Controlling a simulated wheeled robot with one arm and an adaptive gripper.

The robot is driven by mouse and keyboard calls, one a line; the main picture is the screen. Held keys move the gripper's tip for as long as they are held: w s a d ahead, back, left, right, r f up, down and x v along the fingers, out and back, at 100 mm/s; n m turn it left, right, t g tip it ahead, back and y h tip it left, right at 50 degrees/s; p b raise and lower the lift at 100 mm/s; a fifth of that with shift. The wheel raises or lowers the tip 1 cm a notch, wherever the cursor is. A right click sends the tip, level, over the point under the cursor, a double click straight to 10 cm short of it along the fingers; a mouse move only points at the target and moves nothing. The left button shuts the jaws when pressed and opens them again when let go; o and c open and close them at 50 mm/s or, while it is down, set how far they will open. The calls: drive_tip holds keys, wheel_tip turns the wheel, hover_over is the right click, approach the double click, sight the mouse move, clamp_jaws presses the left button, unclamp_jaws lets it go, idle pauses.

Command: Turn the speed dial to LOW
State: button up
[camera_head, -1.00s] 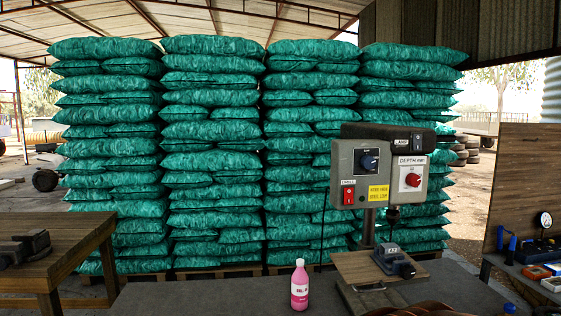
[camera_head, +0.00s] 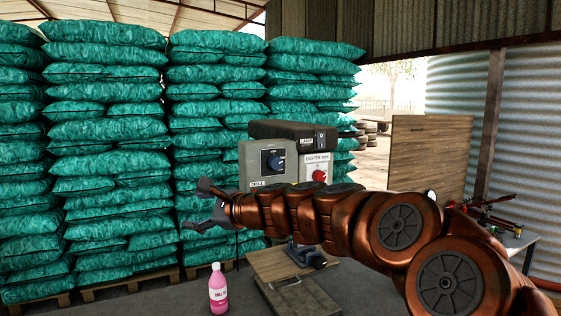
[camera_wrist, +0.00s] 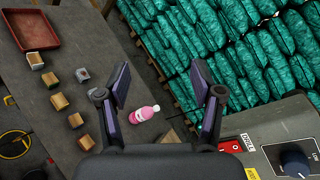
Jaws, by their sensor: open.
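The drill's grey control box (camera_head: 246,160) stands on its post above the bench in the head view. A dark blue dial (camera_head: 276,161) is on its front, and a red knob (camera_head: 319,175) sits on the panel to the right. In the wrist view the dial (camera_wrist: 294,162) is at the lower right, beside a red switch (camera_wrist: 231,146); its pointer setting is too small to read. My gripper (camera_head: 200,207) is open and empty, left of the box in the head view. In the wrist view my gripper (camera_wrist: 166,100) points past the box. My arm hides the box's lower part.
A pink bottle (camera_head: 218,290) stands on the bench below my gripper. A drill table (camera_head: 270,263) with a vise (camera_head: 305,255) is under my arm. Stacked green sacks (camera_head: 110,130) fill the back. A red tray (camera_wrist: 28,30) and several small blocks lie on a bench.

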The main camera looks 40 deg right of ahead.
drive_tip(key=s+d+r+m+t+h, duration=0.1)
drive_tip(key=d+r+m+h, duration=0.1)
drive_tip(key=d+m, duration=0.35)
drive_tip(key=d+r+m+t+h, duration=0.1)
drive_tip(key=d+r+m+h, duration=0.1)
drive_tip(key=d, duration=0.7)
drive_tip(key=m+h+p, duration=0.1)
drive_tip(key=m+h, duration=0.4)
drive_tip(key=m, duration=0.1)
approach(278, 163)
drive_tip(key=shift+p+x, duration=0.6)
drive_tip(key=shift+x, duration=3.55)
drive_tip(key=shift+a, duration=0.1)
drive_tip(key=shift+c, duration=0.3)
drive_tip(key=c, duration=1.1)
